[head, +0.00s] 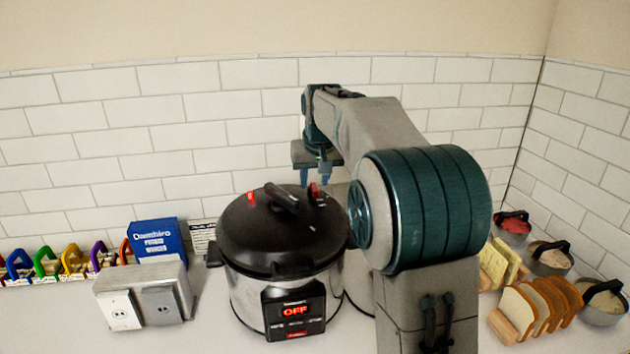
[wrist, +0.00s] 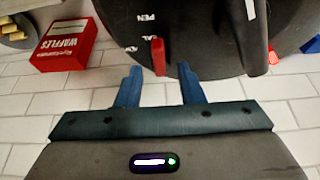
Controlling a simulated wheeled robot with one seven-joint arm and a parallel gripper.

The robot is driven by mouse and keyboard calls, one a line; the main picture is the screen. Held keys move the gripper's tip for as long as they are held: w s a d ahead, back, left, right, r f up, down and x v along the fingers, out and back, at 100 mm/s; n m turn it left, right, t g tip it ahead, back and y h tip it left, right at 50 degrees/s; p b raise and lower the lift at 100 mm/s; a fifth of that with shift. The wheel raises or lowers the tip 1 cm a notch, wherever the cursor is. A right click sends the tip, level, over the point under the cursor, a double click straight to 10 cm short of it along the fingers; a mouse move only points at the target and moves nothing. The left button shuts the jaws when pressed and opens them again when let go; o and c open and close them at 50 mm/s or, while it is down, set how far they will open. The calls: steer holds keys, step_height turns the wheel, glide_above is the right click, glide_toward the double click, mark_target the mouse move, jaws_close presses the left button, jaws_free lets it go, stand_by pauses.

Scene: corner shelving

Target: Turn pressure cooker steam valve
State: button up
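The pressure cooker (head: 240,295) stands on the counter with its black lid (head: 245,235) on and a display reading OFF. The red steam valve (head: 314,190) is on the far right part of the lid. In the wrist view the red valve (wrist: 158,56) sits beside partly visible white lettering on the dark lid (wrist: 205,30). My gripper (head: 320,180) is over the far side of the lid, fingers pointing down. In the wrist view my gripper (wrist: 160,72) has its blue fingers apart, with the valve at the gap between their tips. Contact cannot be told.
The lid handle (head: 286,197) rises beside the valve. A grey outlet box (head: 183,290), a blue box (head: 157,240) and colored holders (head: 75,260) stand left. Bread slices (head: 540,302) and lidded containers (head: 603,308) stand right. A tiled wall (head: 190,100) is behind.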

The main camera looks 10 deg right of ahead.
steer(key=shift+x, duration=0.85)
jaws_close()
steer(key=shift+n, duration=0.3)
steer(key=n+y, duration=0.1)
steer(key=n, duration=0.1)
steer(key=d+n+y, duration=0.1)
steer(key=n, duration=0.1)
steer(key=shift+w+n+p, duration=0.1)
steer(key=shift+n+p, duration=0.2)
steer(key=shift+p, duration=0.1)
steer(key=n, duration=0.1)
steer(key=n+g+y+p, duration=0.1)
steer(key=n, duration=0.2)
steer(key=shift+w+d+n+g, duration=0.25)
steer(key=shift+n+g, duration=0.05)
